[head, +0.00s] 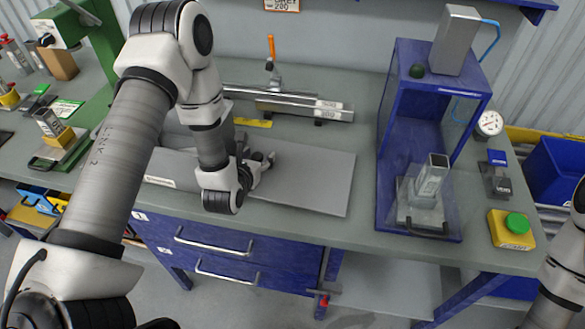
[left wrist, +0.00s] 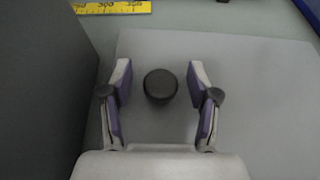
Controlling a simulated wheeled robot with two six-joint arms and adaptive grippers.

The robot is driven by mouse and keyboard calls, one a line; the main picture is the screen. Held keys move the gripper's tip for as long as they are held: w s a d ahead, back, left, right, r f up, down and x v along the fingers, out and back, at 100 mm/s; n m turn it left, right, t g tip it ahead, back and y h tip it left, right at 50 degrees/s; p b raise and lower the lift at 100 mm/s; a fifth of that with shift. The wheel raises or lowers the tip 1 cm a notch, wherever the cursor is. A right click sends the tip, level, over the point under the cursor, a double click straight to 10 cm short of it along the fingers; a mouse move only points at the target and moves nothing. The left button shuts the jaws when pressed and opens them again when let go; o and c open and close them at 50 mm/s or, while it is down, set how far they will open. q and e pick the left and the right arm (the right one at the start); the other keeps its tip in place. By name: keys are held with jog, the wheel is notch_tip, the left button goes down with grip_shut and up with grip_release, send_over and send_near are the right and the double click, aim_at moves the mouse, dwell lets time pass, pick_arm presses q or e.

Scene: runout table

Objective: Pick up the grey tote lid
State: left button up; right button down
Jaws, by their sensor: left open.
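The grey tote lid (head: 312,180) lies flat on the bench, left of the blue frame. In the left wrist view the lid (left wrist: 265,85) fills the middle and right, with a round dark knob (left wrist: 160,86) on it. My left gripper (head: 265,163) is over the lid's left part. In the left wrist view, the open fingers of my left gripper (left wrist: 160,70) stand on either side of the knob, with a gap on both sides. The knob is hidden or unclear in the head view. My right gripper is out of view.
A grey box-like body (head: 170,163) sits just left of the lid, partly behind my arm. A yellow ruler (left wrist: 112,7) lies behind. The blue frame (head: 388,150) stands right of the lid, and a clamp fixture (head: 290,102) stands behind it.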

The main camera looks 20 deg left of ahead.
pick_arm(q)
jog(key=shift+s, duration=0.15)
jog(key=shift+s+r, duration=0.1)
jog(key=shift+r, duration=0.05)
jog(key=c, duration=0.5)
grip_shut()
jog(key=shift+r, duration=0.1)
